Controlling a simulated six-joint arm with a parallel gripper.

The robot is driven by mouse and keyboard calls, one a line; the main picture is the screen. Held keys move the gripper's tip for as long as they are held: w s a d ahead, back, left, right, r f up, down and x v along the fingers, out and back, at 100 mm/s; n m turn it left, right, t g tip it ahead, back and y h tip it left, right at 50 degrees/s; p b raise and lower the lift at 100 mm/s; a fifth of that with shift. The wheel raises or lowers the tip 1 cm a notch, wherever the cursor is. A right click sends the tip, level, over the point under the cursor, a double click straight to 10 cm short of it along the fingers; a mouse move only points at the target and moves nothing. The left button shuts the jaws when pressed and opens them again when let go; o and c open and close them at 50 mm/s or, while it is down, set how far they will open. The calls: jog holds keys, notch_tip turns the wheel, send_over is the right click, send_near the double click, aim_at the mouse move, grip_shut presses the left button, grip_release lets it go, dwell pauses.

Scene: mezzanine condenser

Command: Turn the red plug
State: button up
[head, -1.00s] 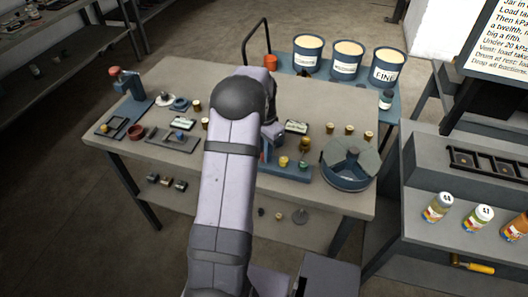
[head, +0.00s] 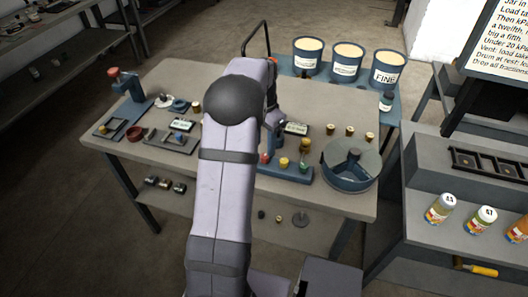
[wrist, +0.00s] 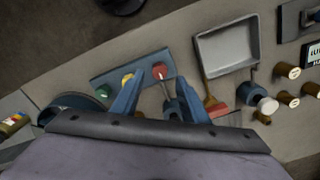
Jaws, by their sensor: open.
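The red plug (wrist: 160,70) is a round red knob on a blue plate (wrist: 143,67) in the wrist view, beside a yellow plug (wrist: 127,78) and a green plug (wrist: 104,92). In the head view the red plug (head: 265,158) shows just right of my arm, at the left end of the blue base. My gripper (wrist: 157,82) is open, its two blue fingers pointing toward the plate. The red plug appears between the fingertips in the picture. Nothing is held. I cannot tell the remaining height gap. In the head view my arm hides most of the gripper.
A round blue drum (head: 350,178) stands right of the plugs. A grey tray (wrist: 227,50) lies to the right in the wrist view. Several brass pieces (head: 349,130) stand behind the plugs. Three labelled buckets (head: 347,62) stand at the back. A red-topped blue stand (head: 125,85) is at left.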

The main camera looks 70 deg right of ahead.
jog(key=shift+r, duration=1.3)
